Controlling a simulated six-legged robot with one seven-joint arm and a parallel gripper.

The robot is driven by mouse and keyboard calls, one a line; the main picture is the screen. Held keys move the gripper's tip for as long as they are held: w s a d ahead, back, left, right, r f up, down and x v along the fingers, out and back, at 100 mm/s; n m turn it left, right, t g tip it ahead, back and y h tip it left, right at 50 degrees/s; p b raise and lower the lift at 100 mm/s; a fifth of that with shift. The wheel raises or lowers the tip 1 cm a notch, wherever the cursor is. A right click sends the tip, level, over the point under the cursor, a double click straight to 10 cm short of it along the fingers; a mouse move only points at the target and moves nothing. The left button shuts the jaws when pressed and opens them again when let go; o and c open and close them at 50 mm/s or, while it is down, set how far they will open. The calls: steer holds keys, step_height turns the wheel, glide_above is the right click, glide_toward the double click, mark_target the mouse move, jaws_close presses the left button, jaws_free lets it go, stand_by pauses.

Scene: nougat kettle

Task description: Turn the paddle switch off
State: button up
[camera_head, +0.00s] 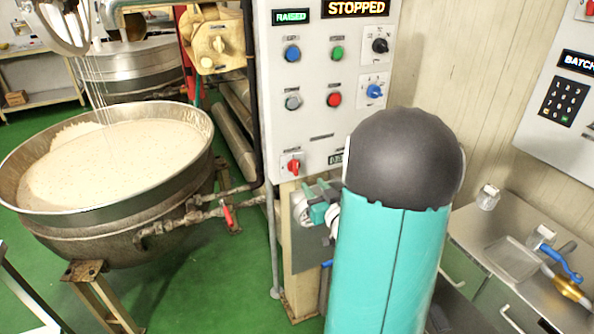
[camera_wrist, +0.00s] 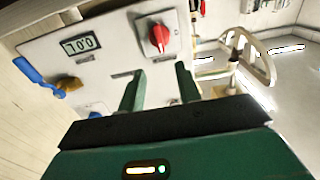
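A grey control panel (camera_head: 315,115) stands in the middle of the head view under a lit STOPPED sign (camera_head: 355,8). It carries a black rotary knob (camera_head: 380,45), a blue rotary knob (camera_head: 374,91) and a red rotary knob (camera_head: 293,166) at its lower left. I cannot read which one is the paddle switch. In the wrist view my gripper (camera_wrist: 158,80) is open and empty, its two green fingers apart. A panel with a red knob (camera_wrist: 159,37) and a digital display (camera_wrist: 82,44) lies beyond the fingertips, apart from them. My arm hides the panel's lower right in the head view.
A large steel kettle (camera_head: 60,232) of pale mix stands at left, with a pipe and red-handled valve (camera_head: 228,215) near the panel post. A steel sink counter (camera_head: 480,235) and a keypad box (camera_head: 562,98) are at right. Green floor (camera_head: 200,290) is clear between.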

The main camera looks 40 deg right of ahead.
mark_target(297, 166)
steer(key=x, duration=1)
steer(key=shift+w, duration=0.1)
steer(key=shift+a, duration=0.1)
steer(key=shift+c, duration=0.4)
jaws_close()
